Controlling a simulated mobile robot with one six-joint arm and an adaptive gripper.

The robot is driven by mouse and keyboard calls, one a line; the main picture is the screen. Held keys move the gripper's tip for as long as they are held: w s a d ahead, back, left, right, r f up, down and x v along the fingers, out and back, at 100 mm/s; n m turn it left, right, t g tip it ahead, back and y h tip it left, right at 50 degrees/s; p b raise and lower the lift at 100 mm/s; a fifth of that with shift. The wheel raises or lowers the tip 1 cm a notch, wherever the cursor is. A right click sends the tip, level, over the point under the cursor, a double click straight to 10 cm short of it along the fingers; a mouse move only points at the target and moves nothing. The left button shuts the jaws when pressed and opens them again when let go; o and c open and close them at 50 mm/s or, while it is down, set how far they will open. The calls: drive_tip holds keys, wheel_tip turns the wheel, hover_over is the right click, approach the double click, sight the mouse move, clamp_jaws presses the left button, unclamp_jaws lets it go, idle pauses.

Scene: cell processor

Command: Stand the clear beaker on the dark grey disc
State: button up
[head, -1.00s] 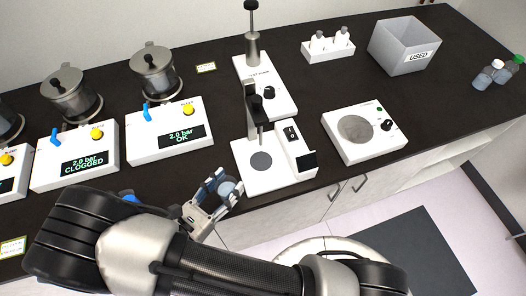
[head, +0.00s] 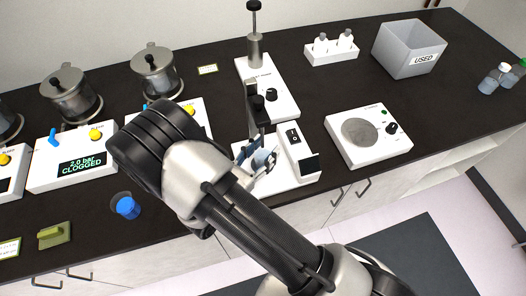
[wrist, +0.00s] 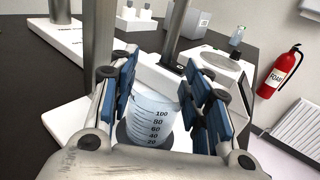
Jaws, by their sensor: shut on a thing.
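The clear beaker (wrist: 155,118), with a printed scale up to 100, is upright between the blue-padded fingers of my gripper (wrist: 160,100) in the wrist view. My gripper is shut on it. In the head view my gripper (head: 257,160) is over the white base of the stand, and the beaker (head: 262,160) is partly covered by the fingers. The dark grey disc (wrist: 124,133) shows as a dark edge around the beaker's foot in the wrist view. In the head view it is hidden by my gripper. I cannot tell whether the beaker touches the disc.
The stand's dark upright post (head: 252,105) is close behind my gripper, and its switch box (head: 296,150) is just right. A white unit with a round grey plate (head: 368,136) stands further right.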

drive_tip(key=shift+a, duration=0.15)
drive_tip(key=shift+f, duration=0.15)
drive_tip(key=o, duration=1.5)
